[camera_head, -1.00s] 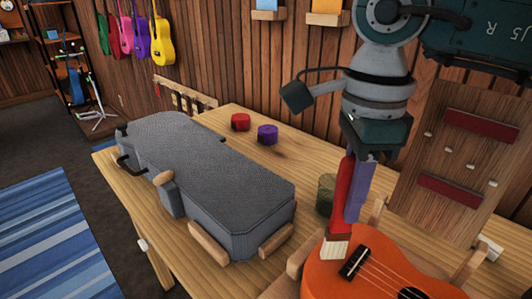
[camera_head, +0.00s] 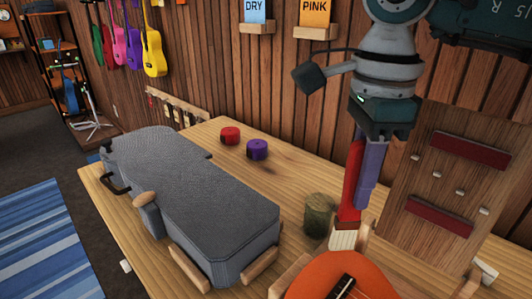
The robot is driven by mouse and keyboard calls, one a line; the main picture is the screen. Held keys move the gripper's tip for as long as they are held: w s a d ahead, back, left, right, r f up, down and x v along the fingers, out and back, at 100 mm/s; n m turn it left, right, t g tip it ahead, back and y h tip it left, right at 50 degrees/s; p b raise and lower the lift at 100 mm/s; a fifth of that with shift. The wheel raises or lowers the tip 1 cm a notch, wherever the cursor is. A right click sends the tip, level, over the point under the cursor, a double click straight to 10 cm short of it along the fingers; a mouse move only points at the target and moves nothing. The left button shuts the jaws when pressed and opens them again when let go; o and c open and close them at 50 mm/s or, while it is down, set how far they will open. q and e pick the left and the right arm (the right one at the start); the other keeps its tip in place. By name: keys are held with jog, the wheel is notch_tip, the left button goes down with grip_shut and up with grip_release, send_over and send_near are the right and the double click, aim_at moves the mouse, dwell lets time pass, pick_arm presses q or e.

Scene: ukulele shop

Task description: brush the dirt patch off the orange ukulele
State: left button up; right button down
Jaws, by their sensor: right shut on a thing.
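The orange ukulele (camera_head: 325,275) lies in the lower right of the head view, cut off by the bottom edge, with part of its dark sound hole or bridge area showing. No dirt patch can be made out on the visible part. My right gripper (camera_head: 361,165) points down, shut on a brush with a red handle (camera_head: 352,185) and pale bristles (camera_head: 343,239). The bristles show just at the ukulele's far edge; whether they touch it cannot be told. My left gripper is not in view.
A grey instrument case (camera_head: 200,205) fills the table's left part. A dark green round container (camera_head: 319,215) stands close left of the brush. A red (camera_head: 230,135) and a purple (camera_head: 257,149) round item sit further back. A wooden board (camera_head: 455,185) stands at right.

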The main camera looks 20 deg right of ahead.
jog(key=shift+r+p, duration=1.4)
jog(key=shift+r, duration=1.05)
